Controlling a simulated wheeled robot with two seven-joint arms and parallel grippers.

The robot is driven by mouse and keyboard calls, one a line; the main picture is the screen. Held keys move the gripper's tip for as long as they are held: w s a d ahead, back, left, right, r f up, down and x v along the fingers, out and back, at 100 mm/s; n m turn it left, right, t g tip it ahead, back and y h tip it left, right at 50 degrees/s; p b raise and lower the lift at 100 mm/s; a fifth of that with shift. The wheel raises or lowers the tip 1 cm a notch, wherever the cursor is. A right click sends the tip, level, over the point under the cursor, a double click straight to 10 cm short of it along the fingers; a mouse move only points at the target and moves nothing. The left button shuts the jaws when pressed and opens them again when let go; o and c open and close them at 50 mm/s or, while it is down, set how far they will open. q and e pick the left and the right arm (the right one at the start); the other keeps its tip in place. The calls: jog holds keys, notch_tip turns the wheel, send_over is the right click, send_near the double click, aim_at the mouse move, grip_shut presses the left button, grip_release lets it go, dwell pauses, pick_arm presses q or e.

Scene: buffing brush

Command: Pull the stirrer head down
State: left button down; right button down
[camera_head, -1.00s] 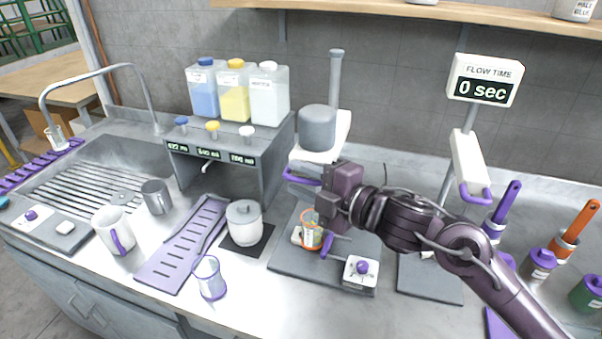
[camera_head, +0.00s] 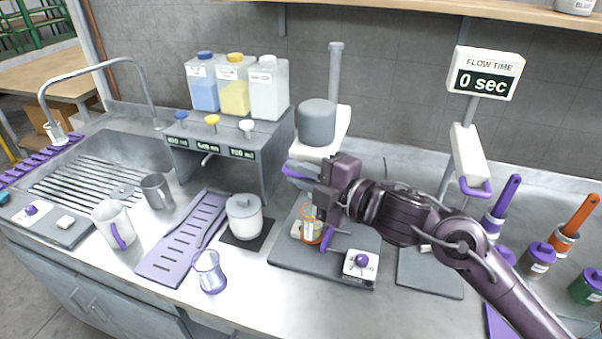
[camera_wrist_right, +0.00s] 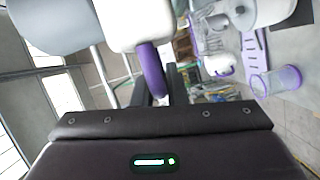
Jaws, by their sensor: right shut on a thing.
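The stirrer head is a white block (camera_head: 328,148) with a grey cylindrical motor (camera_head: 317,122) on it, high on a grey post (camera_head: 335,75). Its purple handle (camera_head: 296,171) sticks out at the front. My right gripper (camera_head: 318,182) is at this handle. In the right wrist view the purple handle (camera_wrist_right: 151,72) runs down between the fingers (camera_wrist_right: 160,88), which are shut on it. A glass beaker (camera_head: 311,231) with orange edges stands on the stirrer's base (camera_head: 285,253), below the head and partly behind my gripper. My left gripper is not in view.
A white lidded pot (camera_head: 244,218) and a clear jug (camera_head: 209,272) stand left of the stirrer. A control box with a purple knob (camera_head: 360,264) sits at the base's front right. Purple and orange-handled brushes and jars (camera_head: 541,258) stand at the right. A flow-time display (camera_head: 485,75) is behind.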

notch_tip(320, 180, down, 12)
jog(key=b, duration=0.8)
jog(key=shift+r+b, duration=0.2)
jog(key=shift+b, duration=0.15)
jog(key=shift+s, duration=0.1)
jog(key=c, duration=1.8)
grip_release()
jog(key=shift+f, duration=0.1)
jog(key=o, duration=0.3)
jog(key=shift+r, duration=0.2)
jog(key=shift+b+v, duration=0.85)
jog(key=shift+v, duration=3.05)
